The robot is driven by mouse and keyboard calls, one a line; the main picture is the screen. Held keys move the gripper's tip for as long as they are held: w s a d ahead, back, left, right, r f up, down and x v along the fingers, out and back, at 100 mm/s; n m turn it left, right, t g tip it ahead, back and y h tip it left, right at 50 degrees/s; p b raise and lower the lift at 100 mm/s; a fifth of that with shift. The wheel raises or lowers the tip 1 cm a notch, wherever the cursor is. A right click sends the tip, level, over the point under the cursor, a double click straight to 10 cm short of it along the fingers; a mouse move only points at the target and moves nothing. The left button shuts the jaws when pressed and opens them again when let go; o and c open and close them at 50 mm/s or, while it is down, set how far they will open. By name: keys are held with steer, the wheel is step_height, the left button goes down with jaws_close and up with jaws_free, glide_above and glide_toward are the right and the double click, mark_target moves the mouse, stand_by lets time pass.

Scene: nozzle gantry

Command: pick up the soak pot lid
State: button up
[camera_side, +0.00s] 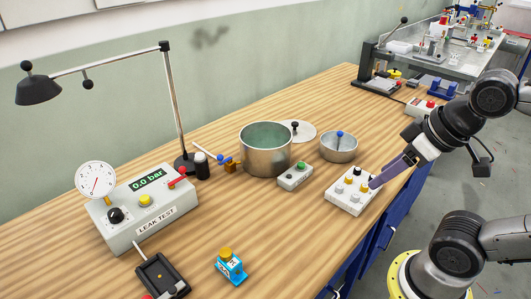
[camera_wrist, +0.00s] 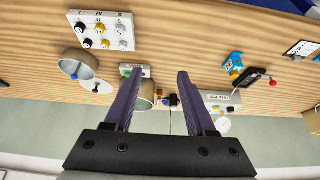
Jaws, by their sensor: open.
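The soak pot lid (camera_side: 306,133), a flat pale grey disc with a black knob (camera_side: 295,126), lies on the bench behind the large metal pot (camera_side: 265,160). The pot hides part of its near edge. In the wrist view the lid (camera_wrist: 90,85) shows beyond the left finger, beside the pot (camera_wrist: 147,101). The pot is uncovered, with a greenish inside. My gripper (camera_side: 374,185) is open and empty. In the side view it appears at the bench's right side by the white knob block, well to the right of the lid. The wrist view shows its two purple fingers apart (camera_wrist: 157,76).
A small metal bowl (camera_side: 338,152) with a blue-knobbed thing stands right of the lid. A green-button box (camera_side: 295,178) and the knob block (camera_side: 345,199) stand in front. The leak tester (camera_side: 144,211) and a lamp (camera_side: 170,95) stand left. Bare bench lies behind the lid.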

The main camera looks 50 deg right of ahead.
steer(key=shift+o, duration=0.9)
